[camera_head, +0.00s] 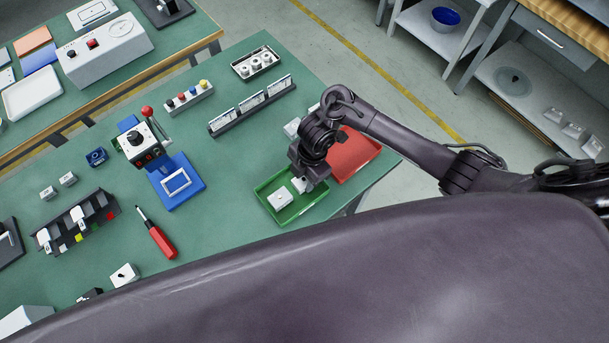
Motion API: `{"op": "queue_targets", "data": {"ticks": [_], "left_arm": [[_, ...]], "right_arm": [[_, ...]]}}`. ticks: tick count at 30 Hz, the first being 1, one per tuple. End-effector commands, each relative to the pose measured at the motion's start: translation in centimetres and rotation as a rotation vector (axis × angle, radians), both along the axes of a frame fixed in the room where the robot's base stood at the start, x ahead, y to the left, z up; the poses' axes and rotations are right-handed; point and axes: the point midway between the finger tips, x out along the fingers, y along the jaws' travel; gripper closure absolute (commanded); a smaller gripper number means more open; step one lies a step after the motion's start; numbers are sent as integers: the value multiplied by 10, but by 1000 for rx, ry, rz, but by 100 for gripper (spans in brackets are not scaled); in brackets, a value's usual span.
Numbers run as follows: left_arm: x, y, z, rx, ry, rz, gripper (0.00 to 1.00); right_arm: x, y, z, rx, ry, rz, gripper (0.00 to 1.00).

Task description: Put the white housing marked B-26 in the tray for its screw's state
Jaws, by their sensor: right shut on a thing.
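My right gripper (304,184) reaches in from the right and points down over the green tray (269,211). It is shut on a small white housing (298,185), mostly hidden by the fingers. I cannot tell whether this housing touches the tray floor. Another white housing (280,199) lies in the green tray beside it, to the left. The red tray (362,160) is just behind and right of the gripper, partly covered by my arm; the part I see looks empty. The marking B-26 is too small to read on any housing. My left gripper is not in view.
A red-handled screwdriver (161,241) lies on the green table. A blue fixture (181,182) with a red-knobbed lever, a dark rack (76,222) with white housings, and a sign rail (252,106) stand around. Loose white housings (124,275) lie at left. The table between fixture and green tray is clear.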

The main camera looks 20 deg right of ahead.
Motion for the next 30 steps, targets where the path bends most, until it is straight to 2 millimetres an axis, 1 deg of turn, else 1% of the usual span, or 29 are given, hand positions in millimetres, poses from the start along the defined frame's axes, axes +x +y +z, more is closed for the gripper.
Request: {"op": "queue_targets", "data": {"ticks": [2,3,8,16,19,23,24,25,30], "left_arm": [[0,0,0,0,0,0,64],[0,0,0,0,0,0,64],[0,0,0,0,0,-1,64],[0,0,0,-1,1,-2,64],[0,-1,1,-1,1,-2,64],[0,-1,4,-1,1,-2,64],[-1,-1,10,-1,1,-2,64],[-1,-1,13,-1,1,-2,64],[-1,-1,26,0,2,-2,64]], "right_arm": [[0,0,0,0,0,0,91],[0,0,0,0,0,0,60],[0,0,0,0,0,0,39],[0,0,1,-1,0,0,39],[1,-1,8,1,-2,0,39],[2,-5,28,-1,-3,2,39],[4,-7,38,-3,-5,2,39],[4,-8,44,-3,-6,1,39],[5,-12,69,-3,-4,2,39]]}}
